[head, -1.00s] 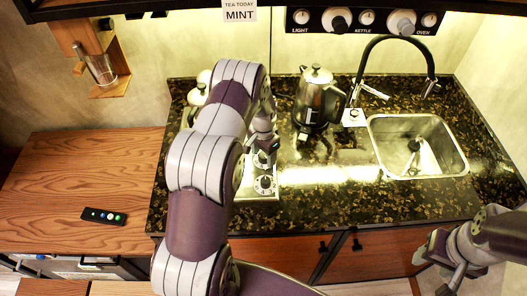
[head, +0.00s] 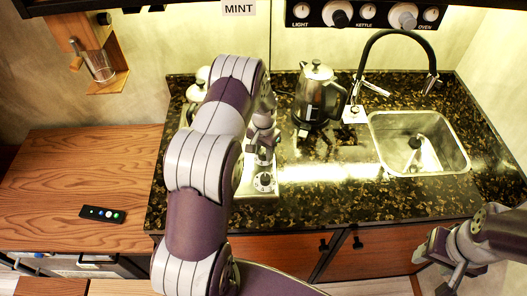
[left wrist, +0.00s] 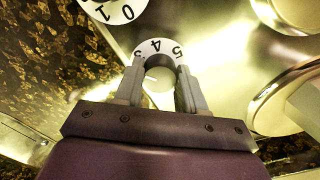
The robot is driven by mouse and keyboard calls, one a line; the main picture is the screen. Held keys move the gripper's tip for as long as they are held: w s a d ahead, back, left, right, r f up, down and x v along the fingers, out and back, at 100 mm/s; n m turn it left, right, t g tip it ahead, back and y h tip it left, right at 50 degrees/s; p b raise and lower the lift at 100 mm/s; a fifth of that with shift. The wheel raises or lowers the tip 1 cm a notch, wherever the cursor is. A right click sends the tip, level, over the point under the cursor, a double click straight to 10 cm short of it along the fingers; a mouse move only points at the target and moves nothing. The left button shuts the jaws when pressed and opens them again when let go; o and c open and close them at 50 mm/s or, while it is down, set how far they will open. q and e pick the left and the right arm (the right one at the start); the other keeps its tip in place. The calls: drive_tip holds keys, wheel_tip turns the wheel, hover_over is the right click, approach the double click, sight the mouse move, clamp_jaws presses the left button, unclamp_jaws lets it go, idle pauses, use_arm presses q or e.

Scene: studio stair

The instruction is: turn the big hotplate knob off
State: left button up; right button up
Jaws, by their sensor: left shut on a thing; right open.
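The hotplate (head: 247,188) stands on the dark counter, mostly behind my left arm. Its front has two white dials with knobs. My left gripper (head: 262,153) reaches down to the farther knob (head: 263,160). In the left wrist view, its two fingers are shut on this knob (left wrist: 159,72), one on each side, with 3, 4 and 5 showing on the dial around it. The nearer knob (head: 264,182) is free; part of its dial (left wrist: 113,9) shows 0 and 1. I cannot tell which knob is the big one. My right gripper (head: 434,267) is open and empty at the lower right.
A steel kettle (head: 318,95) stands right of the hotplate, and a lidded pot (head: 196,91) shows behind my left arm. A sink (head: 420,143) with a black tap is farther right. A black remote (head: 102,214) lies on the wooden top at left.

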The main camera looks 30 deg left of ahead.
use_arm(q)
drive_tip(key=n+b, duration=0.2)
drive_tip(key=n, duration=0.4)
drive_tip(key=shift+w, duration=0.1)
drive_tip(key=n+b, duration=0.1)
drive_tip(key=n, duration=0.6)
drive_tip(key=shift+n+b, duration=0.3)
drive_tip(key=shift+b, duration=0.05)
drive_tip(key=n, duration=0.3)
drive_tip(key=shift+w+r+n+b, duration=0.1)
drive_tip(key=shift+n+b, duration=0.2)
drive_tip(key=n, duration=0.3)
drive_tip(key=shift+n, duration=0.3)
drive_tip(key=n+b, duration=0.1)
drive_tip(key=n, duration=0.5)
drive_tip(key=shift+w+r+n, duration=0.1)
drive_tip(key=shift+w+n, duration=0.05)
drive_tip(key=shift+n, duration=0.15)
